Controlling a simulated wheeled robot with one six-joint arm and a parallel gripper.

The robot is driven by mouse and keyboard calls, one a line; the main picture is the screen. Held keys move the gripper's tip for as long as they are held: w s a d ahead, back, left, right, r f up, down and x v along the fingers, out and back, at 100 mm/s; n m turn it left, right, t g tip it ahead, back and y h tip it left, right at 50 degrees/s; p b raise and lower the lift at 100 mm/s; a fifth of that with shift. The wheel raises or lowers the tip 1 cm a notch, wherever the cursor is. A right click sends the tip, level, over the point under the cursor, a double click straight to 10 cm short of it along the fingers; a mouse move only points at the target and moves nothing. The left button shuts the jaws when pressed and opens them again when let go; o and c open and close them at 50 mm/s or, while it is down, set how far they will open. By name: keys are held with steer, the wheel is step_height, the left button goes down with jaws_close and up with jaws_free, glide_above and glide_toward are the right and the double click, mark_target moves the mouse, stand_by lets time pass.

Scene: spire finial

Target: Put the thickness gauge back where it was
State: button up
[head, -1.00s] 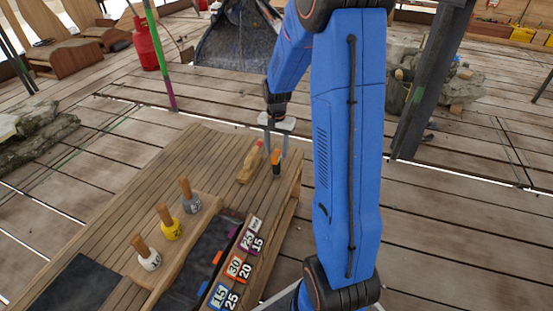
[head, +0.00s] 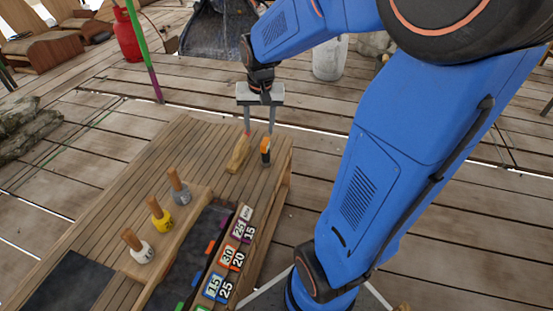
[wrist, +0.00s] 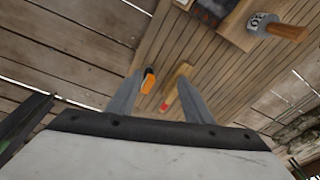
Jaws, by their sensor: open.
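A small orange-and-black piece (head: 265,151), which looks like the thickness gauge, is at the far right end of the wooden bench (head: 205,150). Its orange part (wrist: 149,82) shows beside the left finger in the wrist view. My gripper (head: 259,131) is open and empty, pointing down over the bench's far end. In the wrist view, the space between my fingertips (wrist: 163,80) overlies bare planks, the gauge and a wooden block (wrist: 178,84) with a red tip. I cannot tell the exact height of the fingertips above the bench.
The wooden block (head: 238,155) lies just left of the gauge. Three wooden-handled stamps (head: 158,217) stand in a rack nearer me. Beside them are a dark tray (head: 190,265) and numbered labels (head: 229,256). Bare bench lies left of the block.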

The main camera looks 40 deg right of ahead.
steer(key=s+a+r+n+t, duration=0.1)
steer(key=s+a+r+n, duration=0.1)
steer(key=s, duration=0.4)
steer(key=s+a+r+n+t, duration=0.1)
steer(key=s+a+n, duration=0.1)
steer(key=s, duration=0.5)
steer(key=s+a+r+n+t, duration=0.1)
steer(key=s+a+r+n, duration=0.1)
steer(key=s+a, duration=0.2)
steer(key=s, duration=0.3)
steer(key=shift+s+r+n, duration=0.25)
steer(key=shift+r+n, duration=0.05)
